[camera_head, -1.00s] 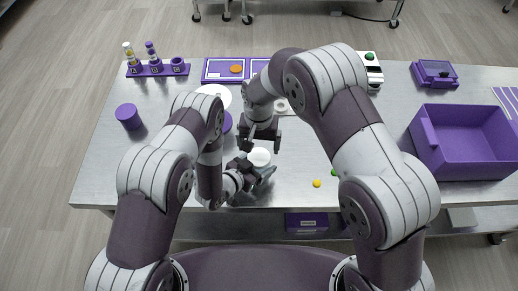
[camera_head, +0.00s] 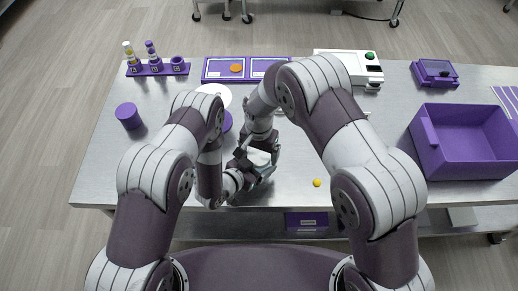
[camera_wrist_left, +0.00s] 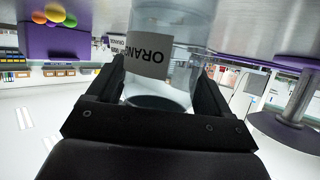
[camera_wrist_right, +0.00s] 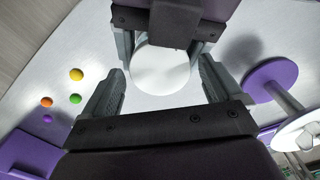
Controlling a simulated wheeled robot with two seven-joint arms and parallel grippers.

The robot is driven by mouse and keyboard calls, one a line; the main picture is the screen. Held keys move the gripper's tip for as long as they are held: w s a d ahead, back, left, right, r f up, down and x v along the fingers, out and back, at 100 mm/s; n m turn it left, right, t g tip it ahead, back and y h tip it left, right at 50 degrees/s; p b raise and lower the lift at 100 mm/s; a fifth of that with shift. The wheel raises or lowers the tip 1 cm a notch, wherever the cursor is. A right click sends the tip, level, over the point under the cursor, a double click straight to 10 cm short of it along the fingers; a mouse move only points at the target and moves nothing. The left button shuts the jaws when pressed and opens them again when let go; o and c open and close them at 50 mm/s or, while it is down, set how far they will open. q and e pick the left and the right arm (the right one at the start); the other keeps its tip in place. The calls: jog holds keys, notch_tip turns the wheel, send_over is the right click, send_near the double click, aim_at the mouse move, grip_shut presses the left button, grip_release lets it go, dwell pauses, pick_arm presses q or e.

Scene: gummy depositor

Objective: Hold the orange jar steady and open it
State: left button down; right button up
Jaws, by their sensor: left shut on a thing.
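The orange jar (camera_wrist_left: 165,65) is clear, with a white label reading "ORAN…" in the left wrist view. My left gripper (camera_wrist_left: 155,85) is shut on its body, one finger on each side; it also shows in the head view (camera_head: 258,177). The jar's round white lid (camera_wrist_right: 161,70) is on, seen from above in the right wrist view. My right gripper (camera_wrist_right: 162,75) is open over the lid, with a finger on either side and visible gaps.
Loose candies, including a yellow one (camera_wrist_right: 76,74), an orange one (camera_wrist_right: 47,102) and a green one (camera_wrist_right: 75,99), lie on the table beside the jar. A purple round-based stand (camera_wrist_right: 268,80) is close on the other side. A purple bin (camera_head: 465,140) stands at the right.

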jog(key=c, duration=1)
jog(key=n, duration=0.3)
jog(key=shift+n, duration=0.3)
jog(key=o, duration=1.1)
jog(key=shift+r, duration=2.45)
jog(key=shift+c, duration=0.2)
notch_tip(320, 180, up, 3)
jog(key=m, duration=0.2)
jog(key=shift+f+m, duration=0.15)
jog(key=shift+m, duration=0.55)
notch_tip(320, 180, down, 8)
jog(key=shift+r, duration=0.2)
